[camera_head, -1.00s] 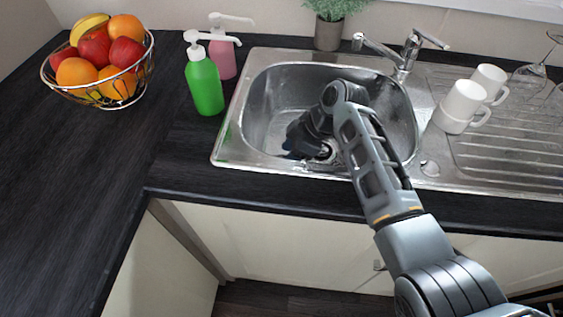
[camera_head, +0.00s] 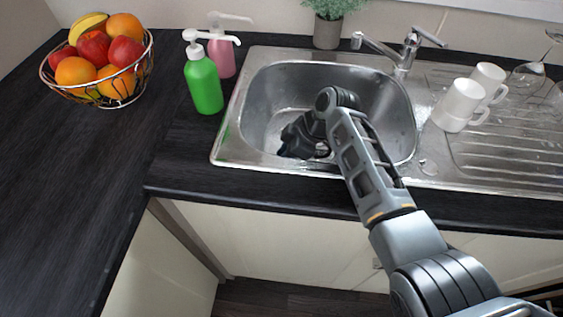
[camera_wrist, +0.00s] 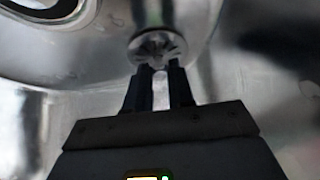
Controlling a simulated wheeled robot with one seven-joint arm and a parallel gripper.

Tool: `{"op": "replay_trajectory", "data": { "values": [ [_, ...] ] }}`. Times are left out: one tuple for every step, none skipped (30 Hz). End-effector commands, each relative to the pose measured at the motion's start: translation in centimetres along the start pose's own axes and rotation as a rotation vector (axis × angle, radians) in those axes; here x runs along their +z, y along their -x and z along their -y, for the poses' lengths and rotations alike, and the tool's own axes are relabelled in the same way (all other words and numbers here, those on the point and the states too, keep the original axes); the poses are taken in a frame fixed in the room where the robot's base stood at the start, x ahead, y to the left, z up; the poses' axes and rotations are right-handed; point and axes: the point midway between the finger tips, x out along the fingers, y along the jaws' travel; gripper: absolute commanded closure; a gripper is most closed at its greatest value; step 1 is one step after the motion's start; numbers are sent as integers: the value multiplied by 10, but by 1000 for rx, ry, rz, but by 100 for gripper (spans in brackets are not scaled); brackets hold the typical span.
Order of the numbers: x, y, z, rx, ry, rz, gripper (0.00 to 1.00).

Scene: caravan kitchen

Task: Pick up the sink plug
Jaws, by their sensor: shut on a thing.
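The sink plug (camera_wrist: 158,46) is a small round metal disc with a star-like pattern, at the top middle of the wrist view. My gripper (camera_wrist: 159,70) is shut on it, with the two dark fingers meeting its near edge. In the head view my gripper (camera_head: 300,138) is low inside the steel sink bowl (camera_head: 285,85), towards its front left. The plug is hidden there by my gripper. A round dark-ringed opening (camera_wrist: 42,8), apparently the drain, shows at the top left of the wrist view, apart from the plug.
A green bottle (camera_head: 203,85) and a pink bottle (camera_head: 222,58) stand left of the sink. A tap (camera_head: 405,55) and a potted plant (camera_head: 328,30) are behind it. White cups (camera_head: 460,105) and glasses (camera_head: 530,75) stand on the drainer. A fruit basket (camera_head: 100,90) is far left.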

Motion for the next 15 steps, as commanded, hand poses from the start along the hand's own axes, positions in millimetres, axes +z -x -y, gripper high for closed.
{"op": "replay_trajectory", "data": {
  "values": [
    [0,0,0,0,0,0,100],
    [0,0,0,0,0,0,100],
    [0,0,0,0,0,0,100],
    [0,0,0,0,0,0,100],
    [0,0,0,0,0,0,100],
    [0,0,0,0,0,0,100],
    [0,0,0,0,0,0,100],
    [0,0,0,0,0,0,100],
    [0,0,0,0,0,0,100],
    [0,1,0,0,0,0,100],
    [-1,1,0,1,0,0,100],
    [-1,2,0,1,1,-1,100],
    [-2,3,0,2,1,-1,100],
    [-3,5,-1,2,1,-1,100],
    [-4,7,-1,1,2,-1,100]
  ]
}}
